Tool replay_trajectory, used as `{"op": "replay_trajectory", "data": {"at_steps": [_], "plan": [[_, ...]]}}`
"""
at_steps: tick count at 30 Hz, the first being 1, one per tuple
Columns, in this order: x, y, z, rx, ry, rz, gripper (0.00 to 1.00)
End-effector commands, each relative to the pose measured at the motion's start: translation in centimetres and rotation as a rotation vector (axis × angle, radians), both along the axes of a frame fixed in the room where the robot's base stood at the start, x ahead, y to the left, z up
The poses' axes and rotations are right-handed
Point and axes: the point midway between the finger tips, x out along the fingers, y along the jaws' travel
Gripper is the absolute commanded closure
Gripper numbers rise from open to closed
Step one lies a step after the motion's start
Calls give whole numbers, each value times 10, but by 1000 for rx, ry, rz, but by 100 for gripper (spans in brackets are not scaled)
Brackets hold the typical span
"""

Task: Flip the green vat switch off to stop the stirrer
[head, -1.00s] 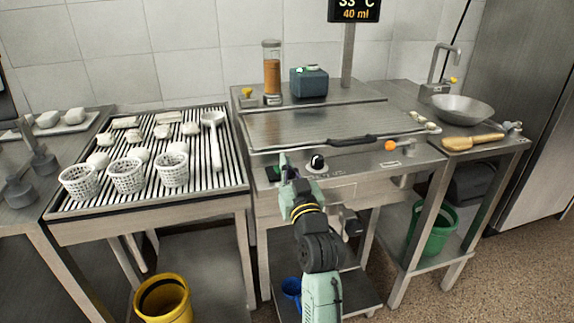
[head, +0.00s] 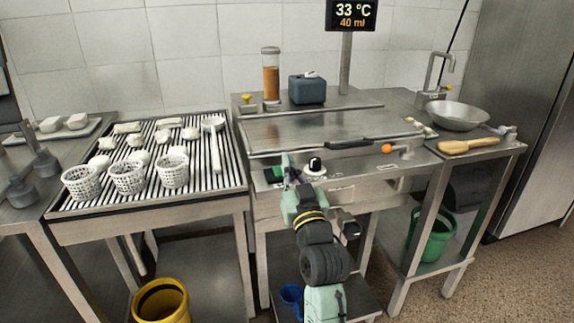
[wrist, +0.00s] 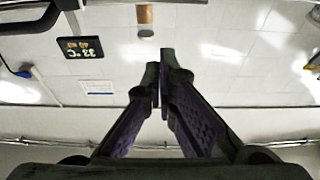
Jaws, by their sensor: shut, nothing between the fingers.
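The vat (head: 300,131) has a flat metal lid and a front panel. A small dark switch plate with green on it (head: 273,174) sits at the panel's left; my gripper (head: 285,158) is right beside it and partly hides it. I cannot make out the lever's position or whether I touch it. My gripper points upward in front of the vat's edge. In the wrist view its two fingers (wrist: 161,75) meet at the tips with nothing between them. A blue-grey box (head: 307,90) stands on the back shelf, with no green light showing.
A black-and-white knob (head: 315,165) is just right of my gripper. A black lid handle (head: 350,143) and an orange-tipped valve (head: 387,148) lie further right. White perforated baskets (head: 127,178) stand on the slatted table at left. A display (head: 352,15) reads 33 °C, 40 ml.

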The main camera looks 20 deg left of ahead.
Motion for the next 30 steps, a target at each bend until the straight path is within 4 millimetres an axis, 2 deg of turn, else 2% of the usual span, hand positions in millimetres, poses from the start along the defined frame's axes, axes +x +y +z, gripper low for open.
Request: {"op": "replay_trajectory", "data": {"at_steps": [1,3,9,13,26,29,30], "plan": [[-9,-7,-17,1,4,-1,100],[-20,-14,-24,1,4,-2,100],[-43,-30,-37,1,2,0,100],[-50,-34,-40,1,3,0,100],[-53,-34,-38,1,-1,3,100],[-62,-15,-19,17,-50,32,100],[-70,-2,-5,29,-85,53,100]]}}
